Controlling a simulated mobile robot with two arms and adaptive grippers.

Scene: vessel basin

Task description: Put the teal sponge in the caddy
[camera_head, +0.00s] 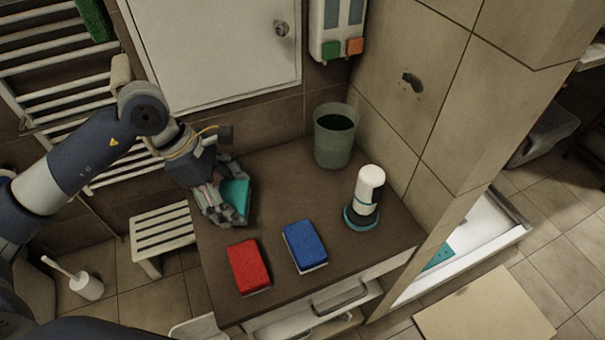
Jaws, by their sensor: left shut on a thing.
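The teal sponge (237,193) is in my left gripper (222,194), which is shut on it at the left back part of the brown counter top (290,185). The fingers cover part of the sponge. I cannot tell whether the sponge touches the counter. A grey-green, open-topped container (335,147), which may be the caddy, stands upright at the back right of the counter, to the right of the gripper and apart from it. My right gripper is not in view.
A red sponge (248,267) and a blue sponge (305,246) lie at the counter's front. A tiled wall (425,90) bounds the right side. Clear counter lies between gripper and container.

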